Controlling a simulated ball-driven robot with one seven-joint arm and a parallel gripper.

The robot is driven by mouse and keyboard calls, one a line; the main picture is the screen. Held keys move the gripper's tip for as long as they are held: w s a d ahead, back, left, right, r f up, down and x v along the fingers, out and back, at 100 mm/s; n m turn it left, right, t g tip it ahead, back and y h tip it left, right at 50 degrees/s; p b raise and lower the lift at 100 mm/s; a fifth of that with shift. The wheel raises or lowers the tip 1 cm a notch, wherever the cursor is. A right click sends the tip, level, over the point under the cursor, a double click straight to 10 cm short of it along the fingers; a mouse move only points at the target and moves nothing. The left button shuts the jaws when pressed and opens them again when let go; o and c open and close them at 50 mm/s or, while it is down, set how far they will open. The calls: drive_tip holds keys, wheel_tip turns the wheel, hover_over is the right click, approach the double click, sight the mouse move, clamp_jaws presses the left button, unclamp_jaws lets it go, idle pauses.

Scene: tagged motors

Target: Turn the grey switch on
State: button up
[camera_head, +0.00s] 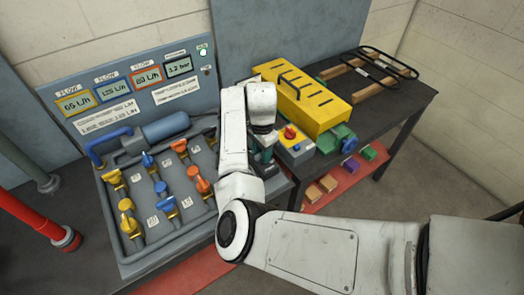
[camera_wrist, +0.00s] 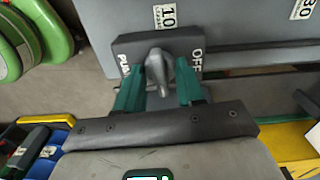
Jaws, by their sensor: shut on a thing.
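The grey switch (camera_wrist: 157,63) shows in the wrist view as a rounded grey knob on a dark plate (camera_wrist: 126,46). The plate carries the words PUMP at its left and OFF at its right. My gripper (camera_wrist: 159,82) has its two green fingers on either side of the knob, shut on it. In the head view my gripper (camera_head: 264,160) points down at the right edge of the valve panel (camera_head: 190,230). My own arm hides the switch there.
Several yellow, blue and orange valves and a blue-grey cylinder (camera_head: 166,127) stand on the panel, left of my arm. Small blocks lie on a red shelf (camera_head: 345,182) below.

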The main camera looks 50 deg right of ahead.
drive_tip(key=shift+r+m, duration=0.1)
drive_tip(key=shift+m, duration=0.4)
drive_tip(key=o, duration=1)
wheel_tip(320, 180, up, 11)
drive_tip(key=shift+f+b, duration=0.15)
drive_tip(key=shift+b, duration=0.6)
